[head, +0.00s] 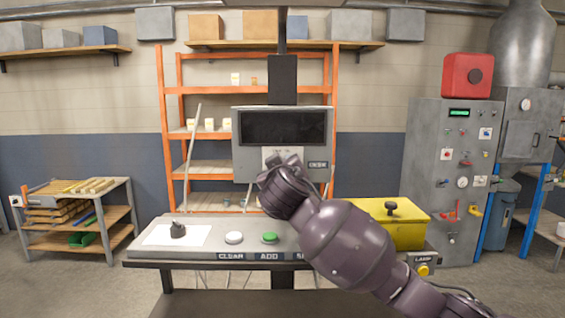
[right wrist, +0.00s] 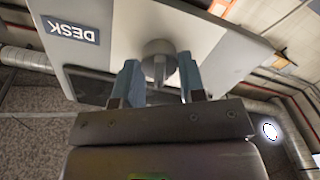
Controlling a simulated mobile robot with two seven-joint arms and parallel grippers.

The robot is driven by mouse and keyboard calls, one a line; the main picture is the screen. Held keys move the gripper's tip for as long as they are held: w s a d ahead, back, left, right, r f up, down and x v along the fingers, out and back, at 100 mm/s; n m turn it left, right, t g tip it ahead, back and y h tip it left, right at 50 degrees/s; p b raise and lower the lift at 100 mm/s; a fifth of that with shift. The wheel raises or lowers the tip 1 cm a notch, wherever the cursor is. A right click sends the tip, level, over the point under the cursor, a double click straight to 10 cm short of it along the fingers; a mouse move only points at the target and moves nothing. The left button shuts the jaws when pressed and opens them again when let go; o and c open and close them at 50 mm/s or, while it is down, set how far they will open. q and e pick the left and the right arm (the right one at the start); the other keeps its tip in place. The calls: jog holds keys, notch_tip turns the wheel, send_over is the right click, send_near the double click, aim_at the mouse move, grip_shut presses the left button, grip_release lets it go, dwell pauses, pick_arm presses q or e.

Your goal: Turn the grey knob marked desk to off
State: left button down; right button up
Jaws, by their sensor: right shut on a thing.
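The grey knob (right wrist: 158,48) is on the panel face in the right wrist view, a round base with a narrow grip standing out. The dark label reading DESK (right wrist: 71,30) is on the same panel, upside down in this view. My right gripper (right wrist: 158,66) has its fingers on either side of the knob's grip and is shut on it. In the head view the right gripper (head: 278,180) is at the lower part of the grey screen panel (head: 246,168), hiding the knob. The DESK label shows there too (head: 318,165). I cannot read the knob's setting. My left gripper is not in view.
Below the panel is a console (head: 200,243) with a black knob (head: 178,230), a white button (head: 234,237) and a green button (head: 270,237). A yellow box (head: 400,225) and a LAMP button (head: 423,269) are at its right.

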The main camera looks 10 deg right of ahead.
jog(key=shift+n, duration=0.5)
jog(key=shift+f+p, duration=0.1)
jog(key=shift+p, duration=0.2)
jog(key=o, duration=0.9)
jog(key=shift+s+a+b, duration=0.3)
jog(key=shift+s+a, duration=0.05)
jog(key=shift+s, duration=1.4)
jog(key=shift+s+a+b, duration=0.35)
jog(key=shift+s, duration=1.45)
jog(key=shift+s+a+b, duration=0.3)
jog(key=shift+s+a, duration=0.05)
jog(key=shift+s, duration=1.4)
